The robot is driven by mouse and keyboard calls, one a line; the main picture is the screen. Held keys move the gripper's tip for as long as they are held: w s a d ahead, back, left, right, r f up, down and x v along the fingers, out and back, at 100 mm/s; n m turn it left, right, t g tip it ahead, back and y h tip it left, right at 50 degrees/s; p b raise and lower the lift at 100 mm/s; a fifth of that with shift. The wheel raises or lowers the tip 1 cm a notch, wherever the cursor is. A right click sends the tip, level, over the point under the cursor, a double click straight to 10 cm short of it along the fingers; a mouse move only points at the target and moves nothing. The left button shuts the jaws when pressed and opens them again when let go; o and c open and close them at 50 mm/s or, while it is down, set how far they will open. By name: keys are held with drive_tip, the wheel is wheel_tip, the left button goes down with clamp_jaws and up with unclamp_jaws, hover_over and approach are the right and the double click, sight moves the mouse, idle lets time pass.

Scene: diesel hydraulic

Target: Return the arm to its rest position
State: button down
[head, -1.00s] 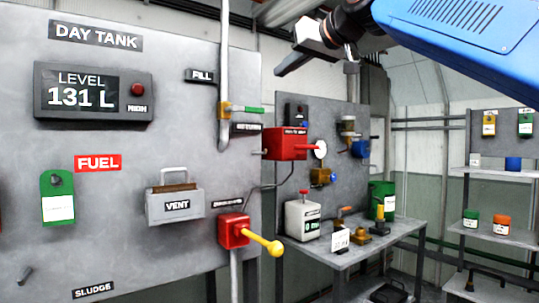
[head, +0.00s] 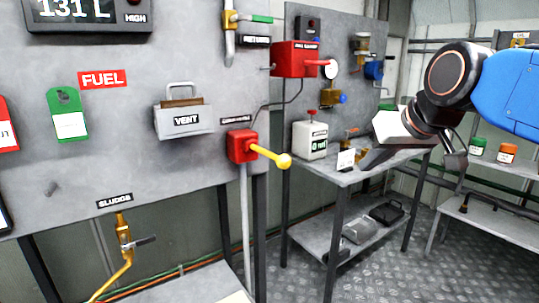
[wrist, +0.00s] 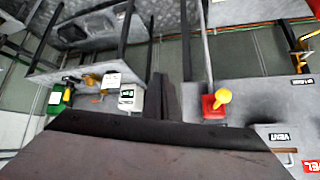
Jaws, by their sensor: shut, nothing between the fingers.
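My arm comes in from the right in the head view, with a blue link and a dark wrist joint. My gripper (head: 366,164) hangs off the wrist, shut and empty. In the picture it overlaps the steel workbench; I cannot tell its distance from it. In the wrist view the scene is upside down. My gripper (wrist: 166,97) shows there as a dark shape, with the dark gripper body across the bottom. It touches nothing that I can see.
The grey panel (head: 150,55) on the left carries a vent box (head: 184,119) and a red valve box with a yellow-knobbed lever (head: 270,155). Shelves (head: 500,226) stand at right. Chequered floor (head: 400,265) between them is clear.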

drive_tip(key=s+d+f+g, duration=0.1)
drive_tip(key=s+d+f, duration=0.1)
drive_tip(key=s+f, duration=0.3)
drive_tip(key=s+d+f+m+g+h, duration=0.1)
drive_tip(key=s+d+f, duration=0.2)
drive_tip(key=f, duration=1)
drive_tip(key=s+d+f+m+g+h, duration=0.1)
drive_tip(key=s+d+f, duration=0.1)
drive_tip(key=s+f, duration=0.6)
drive_tip(key=shift+s+d+f, duration=0.15)
drive_tip(key=shift+s+f, duration=0.1)
drive_tip(key=shift+f, duration=0.2)
